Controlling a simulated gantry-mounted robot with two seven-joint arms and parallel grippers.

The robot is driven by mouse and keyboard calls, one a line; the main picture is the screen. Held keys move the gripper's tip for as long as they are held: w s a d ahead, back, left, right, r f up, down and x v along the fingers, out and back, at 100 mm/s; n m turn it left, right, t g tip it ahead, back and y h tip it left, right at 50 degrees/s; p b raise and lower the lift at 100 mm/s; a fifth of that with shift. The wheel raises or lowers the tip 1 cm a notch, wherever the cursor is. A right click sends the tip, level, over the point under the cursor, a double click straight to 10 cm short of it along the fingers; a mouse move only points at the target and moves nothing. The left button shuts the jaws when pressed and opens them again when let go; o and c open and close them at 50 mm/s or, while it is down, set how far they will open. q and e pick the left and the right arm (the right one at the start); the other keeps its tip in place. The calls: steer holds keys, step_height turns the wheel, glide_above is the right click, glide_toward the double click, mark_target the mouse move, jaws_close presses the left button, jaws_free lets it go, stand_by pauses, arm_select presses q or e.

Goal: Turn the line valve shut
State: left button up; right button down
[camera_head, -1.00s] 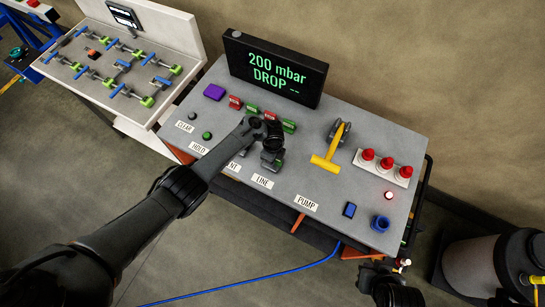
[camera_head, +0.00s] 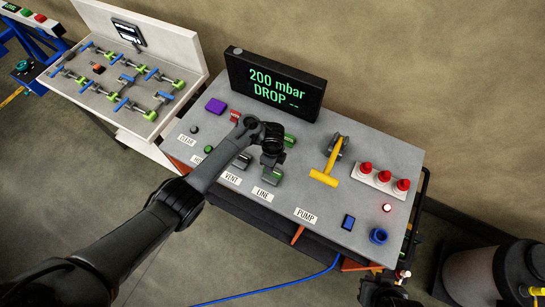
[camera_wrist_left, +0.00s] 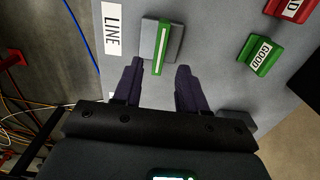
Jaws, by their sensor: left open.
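The line valve has a green bar handle on a grey base (camera_head: 272,176), just behind the LINE label (camera_head: 264,194) on the grey bench. In the left wrist view the handle (camera_wrist_left: 161,48) stands nearly lengthwise in the picture. My left gripper (camera_head: 272,158) hangs above the line valve and hides part of it. In the wrist view its open fingers (camera_wrist_left: 159,72) lie either side of the handle's near end, with nothing gripped; I cannot tell the height gap. The dark end of my right arm (camera_head: 385,290) shows at the bottom edge, its jaws unclear.
The vent valve (camera_head: 241,159) stands just left of the line valve. A yellow pump lever (camera_head: 325,177), red-topped posts (camera_head: 402,185) and a blue socket (camera_head: 378,236) are to the right. A display (camera_head: 276,84) reading "200 mbar DROP --" stands behind.

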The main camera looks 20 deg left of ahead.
arm_select(q)
step_height(320, 180, up, 3)
steer(key=shift+r+p, duration=0.2)
steer(key=shift+p, duration=0.2)
steer(key=shift+s, duration=0.1)
